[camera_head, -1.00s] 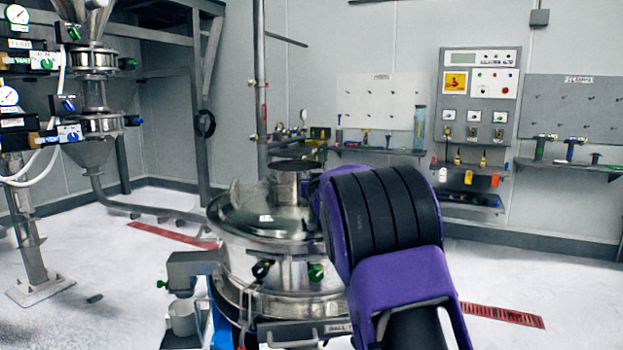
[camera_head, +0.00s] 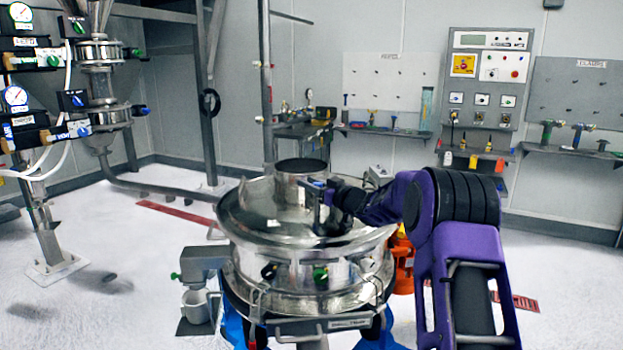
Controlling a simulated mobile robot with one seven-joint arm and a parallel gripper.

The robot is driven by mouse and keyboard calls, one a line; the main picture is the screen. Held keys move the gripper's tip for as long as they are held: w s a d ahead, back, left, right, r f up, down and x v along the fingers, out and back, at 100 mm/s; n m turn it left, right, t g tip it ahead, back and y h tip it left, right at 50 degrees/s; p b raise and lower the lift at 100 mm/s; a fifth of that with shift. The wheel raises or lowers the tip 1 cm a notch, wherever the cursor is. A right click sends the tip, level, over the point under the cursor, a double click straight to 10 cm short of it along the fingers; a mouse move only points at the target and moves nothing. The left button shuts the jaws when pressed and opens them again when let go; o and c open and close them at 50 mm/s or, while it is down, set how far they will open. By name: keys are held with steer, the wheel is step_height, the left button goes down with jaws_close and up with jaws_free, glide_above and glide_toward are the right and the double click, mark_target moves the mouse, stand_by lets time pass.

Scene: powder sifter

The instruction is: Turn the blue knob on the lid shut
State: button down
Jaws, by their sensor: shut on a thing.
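The steel sifter's round lid (camera_head: 262,213) sits in the middle of the view, with a short wide neck standing on it. My purple arm reaches in from the right, and my gripper (camera_head: 322,212) is over the right part of the lid, beside the neck. A small blue piece, apparently the blue knob (camera_head: 313,185), shows at the gripper's left side. The gripper is shut on it; the fingers hide most of it, so its turn position cannot be read.
A green knob (camera_head: 320,274) and a black knob (camera_head: 269,271) are on the sifter's front side. A steel cup (camera_head: 196,306) stands under a spout at left. Valve columns (camera_head: 103,120) stand far left; a control panel (camera_head: 485,80) and tool shelves are on the back wall. Floor at left is mostly clear.

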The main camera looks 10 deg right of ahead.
stand_by(0.4)
steer(key=c, duration=0.6)
jaws_free()
steer(key=shift+f, duration=0.1)
steer(key=h+b, duration=0.1)
steer(key=m+t+h+b, duration=0.1)
steer(key=m+h+b, duration=0.1)
steer(key=shift+w+d+f+t+b, duration=0.15)
steer(key=shift+f+t+b, duration=0.1)
steer(key=shift+t+b, duration=0.1)
steer(key=m+h+b, duration=0.1)
steer(key=b, duration=0.1)
steer(key=m+h+b, duration=0.1)
steer(key=h+b, duration=0.1)
steer(key=shift+d+t+b, duration=0.25)
steer(key=shift+t+b, duration=0.1)
steer(key=h, duration=0.1)
steer(key=m+h+b, duration=0.2)
steer(key=shift+w+d+r+h, duration=0.1)
steer(key=shift+d+r+h, duration=0.15)
steer(key=shift+d+h, duration=0.05)
steer(key=shift+d+m+h, duration=0.25)
steer(key=shift+m+h, duration=0.85)
steer(key=shift+h, duration=0.3)
